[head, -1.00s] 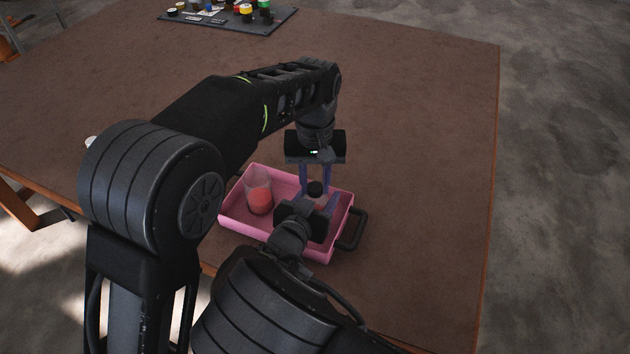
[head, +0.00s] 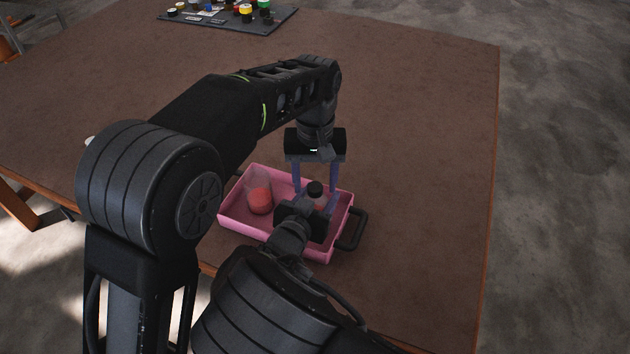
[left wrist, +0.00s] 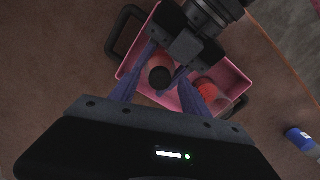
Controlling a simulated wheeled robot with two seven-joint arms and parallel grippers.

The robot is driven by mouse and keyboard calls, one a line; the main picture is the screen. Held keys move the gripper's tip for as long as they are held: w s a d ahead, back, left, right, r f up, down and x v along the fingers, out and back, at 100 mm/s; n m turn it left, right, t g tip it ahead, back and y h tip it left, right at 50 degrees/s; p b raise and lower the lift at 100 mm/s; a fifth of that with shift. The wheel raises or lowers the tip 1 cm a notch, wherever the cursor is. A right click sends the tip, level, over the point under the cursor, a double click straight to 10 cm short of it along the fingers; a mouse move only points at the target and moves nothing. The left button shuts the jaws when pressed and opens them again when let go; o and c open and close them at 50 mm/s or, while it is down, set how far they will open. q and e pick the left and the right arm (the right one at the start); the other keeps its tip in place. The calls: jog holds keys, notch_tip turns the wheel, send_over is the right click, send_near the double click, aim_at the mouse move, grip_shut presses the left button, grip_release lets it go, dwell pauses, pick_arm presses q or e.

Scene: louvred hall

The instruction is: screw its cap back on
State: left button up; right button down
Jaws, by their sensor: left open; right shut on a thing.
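A small bottle with a black cap (head: 315,188) on its top stands in the pink tray (head: 237,229). The cap also shows in the left wrist view (left wrist: 160,78), with part of the bottle (left wrist: 157,59) behind it. My left gripper (head: 315,205) points down from above, open, its two fingers apart on either side of the cap. My right gripper (head: 304,217) is low at the tray's front and shut on the bottle; its body hides most of the bottle. Whether the cap is fully tight cannot be told.
A clear beaker (head: 259,190) with red contents stands in the tray's left part. The tray has a dark handle (head: 352,230) on the right. A dark board (head: 228,20) with several small coloured items lies at the back. The table's right side is clear.

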pick_arm(q)
notch_tip(320, 180, up, 7)
jog(key=shift+r, duration=0.1)
pick_arm(e)
jog(key=c, duration=0.6)
grip_release()
jog(key=shift+o, duration=0.2)
jog(key=shift+v, duration=3.9)
